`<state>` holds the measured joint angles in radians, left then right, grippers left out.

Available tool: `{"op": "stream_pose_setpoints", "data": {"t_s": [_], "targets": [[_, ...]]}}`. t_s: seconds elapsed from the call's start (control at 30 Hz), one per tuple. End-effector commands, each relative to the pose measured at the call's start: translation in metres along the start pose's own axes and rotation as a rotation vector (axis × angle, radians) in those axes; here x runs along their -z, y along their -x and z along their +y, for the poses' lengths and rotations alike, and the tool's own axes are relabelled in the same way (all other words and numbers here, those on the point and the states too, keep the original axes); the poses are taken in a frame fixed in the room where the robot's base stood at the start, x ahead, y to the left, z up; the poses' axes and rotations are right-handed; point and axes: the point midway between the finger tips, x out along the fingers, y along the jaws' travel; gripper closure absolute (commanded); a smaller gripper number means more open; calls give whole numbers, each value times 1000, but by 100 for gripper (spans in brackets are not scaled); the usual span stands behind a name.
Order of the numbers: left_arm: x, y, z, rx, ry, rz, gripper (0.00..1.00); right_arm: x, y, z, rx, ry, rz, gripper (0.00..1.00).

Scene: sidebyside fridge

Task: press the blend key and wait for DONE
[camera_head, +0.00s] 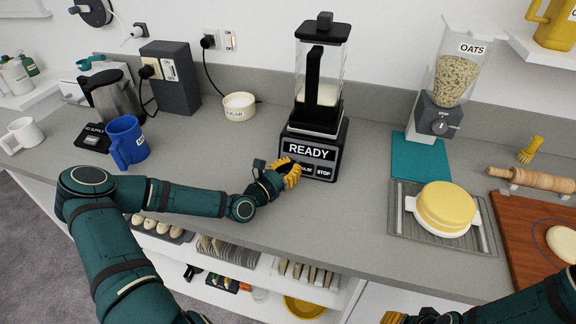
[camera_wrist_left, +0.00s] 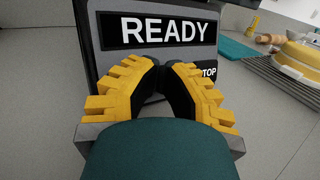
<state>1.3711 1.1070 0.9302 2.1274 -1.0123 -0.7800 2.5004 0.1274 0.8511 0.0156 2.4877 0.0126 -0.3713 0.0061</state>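The blender (camera_head: 313,125) stands on the counter against the wall, with white contents in its jar. Its display reads READY (camera_head: 308,151), also large in the left wrist view (camera_wrist_left: 151,30). Contact cannot be told. My right gripper (camera_head: 394,318) is cut off at the bottom edge.
A sugar bowl (camera_head: 239,107), a blue mug (camera_head: 127,141) and a kettle (camera_head: 115,98) stand to the left. To the right are an oats dispenser (camera_head: 449,85), a teal mat (camera_head: 420,157) and a yellow-topped round dish (camera_head: 446,206) on a rack.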

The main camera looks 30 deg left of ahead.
Motion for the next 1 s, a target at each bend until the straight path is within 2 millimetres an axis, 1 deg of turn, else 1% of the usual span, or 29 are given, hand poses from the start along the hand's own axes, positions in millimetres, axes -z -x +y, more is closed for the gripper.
{"op": "stream_pose_setpoints", "data": {"t_s": [0.03, 0.27, 0.57, 0.67, 1.0], "targets": [[9, 4, 2, -6, 3, 17, 100, 0, -1, 0, 0, 0, 0, 53], [8, 14, -2, -5, 5, 19, 100, 0, 0, 0, 0, 0, 0, 53], [8, 16, -4, -2, 9, 19, 100, 0, 0, 0, 0, 0, 0, 53], [6, 19, -6, -2, 9, 20, 100, 0, 3, -1, 0, 0, 0, 53], [-11, 42, -19, -1, 7, 16, 100, 2, 16, -6, 0, 0, 0, 53]]}}
